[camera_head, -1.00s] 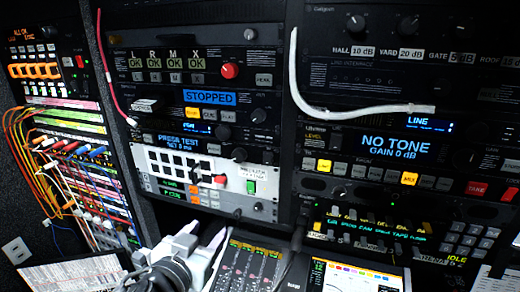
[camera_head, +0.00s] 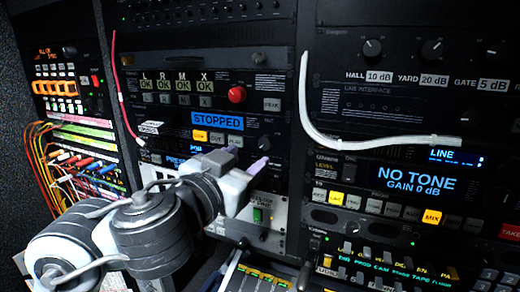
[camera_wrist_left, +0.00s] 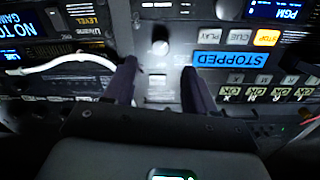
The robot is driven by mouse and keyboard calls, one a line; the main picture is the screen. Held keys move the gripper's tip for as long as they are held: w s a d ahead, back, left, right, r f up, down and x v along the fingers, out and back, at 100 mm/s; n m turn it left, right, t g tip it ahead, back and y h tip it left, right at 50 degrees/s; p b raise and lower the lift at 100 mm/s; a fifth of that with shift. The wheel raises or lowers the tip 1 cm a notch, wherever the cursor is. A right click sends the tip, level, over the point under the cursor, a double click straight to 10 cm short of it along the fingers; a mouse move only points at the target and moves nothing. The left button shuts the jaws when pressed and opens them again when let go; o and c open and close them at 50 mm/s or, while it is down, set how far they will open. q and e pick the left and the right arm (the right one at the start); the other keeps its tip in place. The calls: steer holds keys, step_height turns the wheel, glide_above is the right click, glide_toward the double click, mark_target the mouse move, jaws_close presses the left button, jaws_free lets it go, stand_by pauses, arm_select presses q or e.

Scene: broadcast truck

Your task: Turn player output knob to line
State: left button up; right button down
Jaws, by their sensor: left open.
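The player is the rack unit with the blue STOPPED display (camera_head: 217,121) and a row of STOP, CUE and PLAY buttons (camera_head: 217,138). Its small round output knob (camera_head: 265,142) is to the right of the buttons. The knob also shows in the left wrist view (camera_wrist_left: 160,46), which is upside down. My left gripper (camera_head: 258,167) is in front of the rack, just below the knob in the head view. In the wrist view its two dark fingers (camera_wrist_left: 160,78) are open and empty, one to each side of the knob's line. The knob's setting is too small to read.
A white cable (camera_head: 335,139) hangs on the rack just right of the player. A red knob (camera_head: 237,95) sits on the unit above. My left arm covers part of the lower units. A NO TONE unit (camera_head: 415,180) is to the right.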

mark_target(264, 145)
arm_select(q)
steer(key=p+x, duration=0.1)
steer(key=x, duration=0.5)
steer(key=shift+a+r, duration=0.1)
steer(key=shift+r, duration=0.05)
steer(key=shift+w+d, duration=0.3)
steer(key=shift+w, duration=0.3)
jaws_close()
